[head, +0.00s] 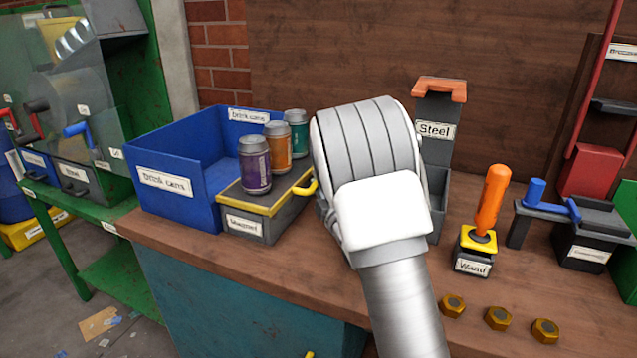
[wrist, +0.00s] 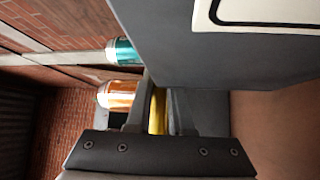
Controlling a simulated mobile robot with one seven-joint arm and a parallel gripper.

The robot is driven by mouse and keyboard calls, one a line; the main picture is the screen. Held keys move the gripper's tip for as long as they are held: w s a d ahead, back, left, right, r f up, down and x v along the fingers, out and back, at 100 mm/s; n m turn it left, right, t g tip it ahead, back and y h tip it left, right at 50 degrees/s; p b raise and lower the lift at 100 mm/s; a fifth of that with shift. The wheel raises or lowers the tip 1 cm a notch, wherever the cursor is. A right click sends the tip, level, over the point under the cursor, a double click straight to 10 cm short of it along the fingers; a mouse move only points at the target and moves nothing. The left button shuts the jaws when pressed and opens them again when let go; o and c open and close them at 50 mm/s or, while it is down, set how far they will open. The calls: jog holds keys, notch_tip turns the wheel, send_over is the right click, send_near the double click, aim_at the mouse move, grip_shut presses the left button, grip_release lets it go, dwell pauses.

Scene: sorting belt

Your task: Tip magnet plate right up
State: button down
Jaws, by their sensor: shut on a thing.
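The magnet plate (head: 265,205) is the dark top with a yellow edge on a low grey box, whose label is partly readable. It lies flat. A purple can (head: 254,165), an orange can (head: 277,146) and a teal can (head: 297,132) stand upright on or just behind it. A yellow handle (head: 303,187) juts from its right side. In the wrist view my gripper (wrist: 158,112) is shut on the yellow handle (wrist: 157,108). In the head view my white wrist hides the fingers. The orange can (wrist: 118,96) and teal can (wrist: 122,52) also show in the wrist view.
A blue "Drink cans" bin (head: 165,187) stands left of and behind the box. A grey "Steel" bin (head: 436,150) is close to the right of my wrist. A "Wand" holder (head: 472,250) with an orange handle and several brass nuts (head: 498,318) are further right.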

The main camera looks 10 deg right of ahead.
aim_at(282, 126)
jog(key=shift+r+p, duration=0.35)
dwell(0.7)
jog(key=shift+r+n+g+p, duration=0.4)
jog(key=shift+r+n+p, duration=0.2)
jog(key=shift+r+p, duration=0.4)
jog(key=shift+w+a+r+n+g+p, duration=0.15)
jog(key=shift+r+n+g+p, duration=0.1)
jog(key=shift+r+p, duration=0.35)
jog(key=shift+w+a+r+n+g+p, duration=0.1)
jog(key=shift+r+n+g+p, duration=0.2)
jog(key=shift+r, duration=0.35)
jog(key=shift+w+a+r+n+g+h+p, duration=0.55)
jog(key=shift+w+a+r+n+g+p, duration=0.2)
jog(key=shift+a+r+p, duration=0.6)
jog(key=shift+w+a+r+n+g+h+p, duration=0.55)
jog(key=shift+w+a+r+g+p, duration=0.3)
jog(key=shift+r+p, duration=0.9)
jog(key=shift+w+a+r+n+g+h+p, duration=0.6)
jog(key=shift+a+r+p, duration=0.65)
jog(key=shift+r, duration=0.6)
jog(key=shift+a+r, duration=0.1)
jog(key=shift+r, duration=0.05)
jog(key=c, duration=0.9)
grip_release()
jog(key=shift+w, duration=0.1)
jog(key=shift+o, duration=0.5)
